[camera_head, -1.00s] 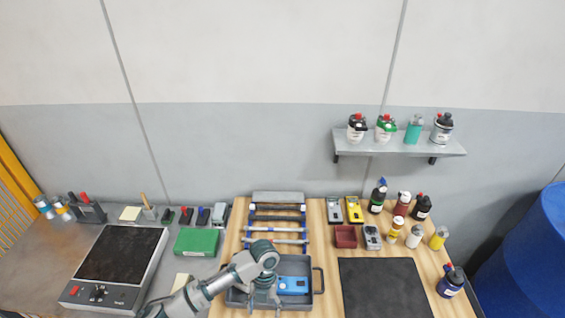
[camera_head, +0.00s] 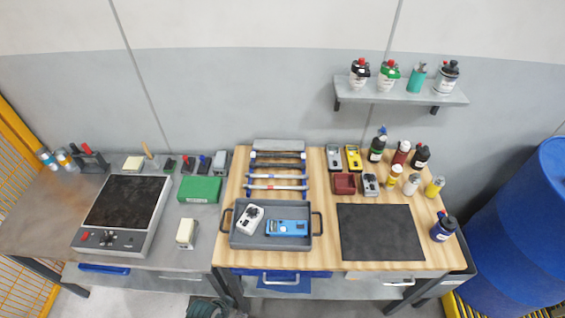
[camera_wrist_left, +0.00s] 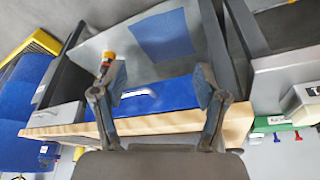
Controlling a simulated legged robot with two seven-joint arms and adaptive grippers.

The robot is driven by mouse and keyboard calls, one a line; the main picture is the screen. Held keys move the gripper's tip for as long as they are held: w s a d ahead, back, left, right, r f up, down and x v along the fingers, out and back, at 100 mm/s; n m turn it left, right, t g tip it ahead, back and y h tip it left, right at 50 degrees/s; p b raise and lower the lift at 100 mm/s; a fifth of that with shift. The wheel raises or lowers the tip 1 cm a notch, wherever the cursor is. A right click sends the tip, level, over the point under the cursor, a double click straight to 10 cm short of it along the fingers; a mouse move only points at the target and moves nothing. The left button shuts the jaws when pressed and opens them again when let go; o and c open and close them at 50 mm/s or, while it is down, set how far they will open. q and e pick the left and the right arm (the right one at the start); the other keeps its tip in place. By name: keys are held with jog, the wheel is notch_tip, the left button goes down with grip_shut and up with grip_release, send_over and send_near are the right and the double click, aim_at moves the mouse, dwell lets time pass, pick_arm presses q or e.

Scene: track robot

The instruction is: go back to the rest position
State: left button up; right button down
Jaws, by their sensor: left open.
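My left gripper (camera_wrist_left: 162,88) shows in the left wrist view with its two fingers spread wide and nothing between them. Behind the fingers are a blue drawer front (camera_wrist_left: 160,92) with a pale handle and the wooden table edge (camera_wrist_left: 60,130). My right gripper is in neither view. The grey tray (camera_head: 272,242) on the wooden table holds a blue meter (camera_head: 287,228) and a white meter (camera_head: 250,219).
A hot plate (camera_head: 125,215) stands on the grey bench at left, near a green box (camera_head: 200,190). A black mat (camera_head: 380,232) lies right of the tray, with several bottles behind it. A wall shelf (camera_head: 400,92) and blue barrel (camera_head: 525,240) are at right.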

pick_arm(q)
jog(key=s+a+n+y, duration=0.2)
jog(key=s+a+n, duration=0.2)
jog(key=a, duration=0.2)
notch_tip(320, 180, down, 25)
jog(key=s+g, duration=0.1)
jog(key=s+a+f+g, duration=0.1)
jog(key=s+a+f, duration=0.1)
jog(key=s+f, duration=1.5)
jog(key=shift+s+a, duration=0.35)
jog(key=shift+s, duration=0.3)
